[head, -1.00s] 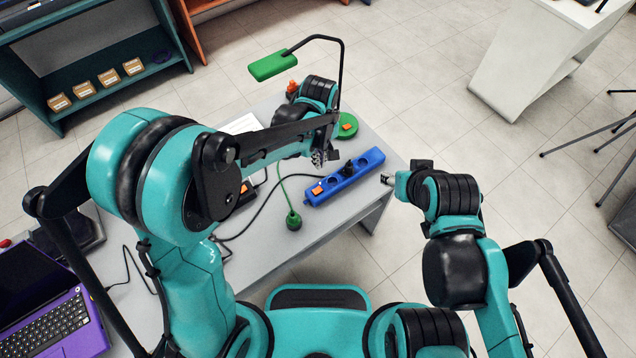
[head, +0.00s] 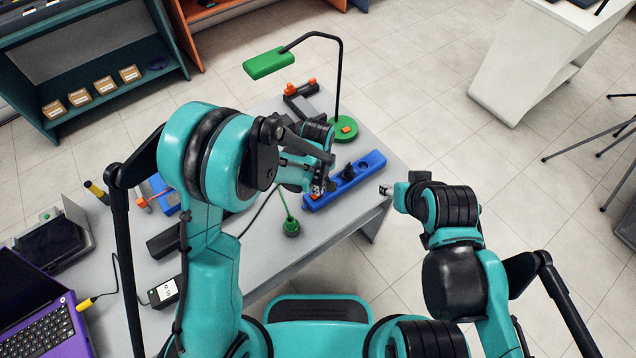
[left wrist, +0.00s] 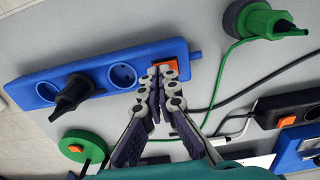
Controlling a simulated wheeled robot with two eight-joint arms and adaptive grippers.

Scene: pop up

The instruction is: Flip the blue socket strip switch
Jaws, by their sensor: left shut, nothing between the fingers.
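The blue socket strip (head: 370,164) lies on the grey table near its right edge. It crosses the upper left of the left wrist view (left wrist: 40,92). A black plug (left wrist: 74,94) sits in one of its sockets. In the head view the left gripper (head: 319,188) is over the strip's near-left end.
A green plug (head: 291,227) with a green cord lies near the strip. A green lamp (head: 268,65) stands behind it. A black strip with an orange switch (left wrist: 287,121) is on the table. A purple laptop (head: 40,318) is at the left.

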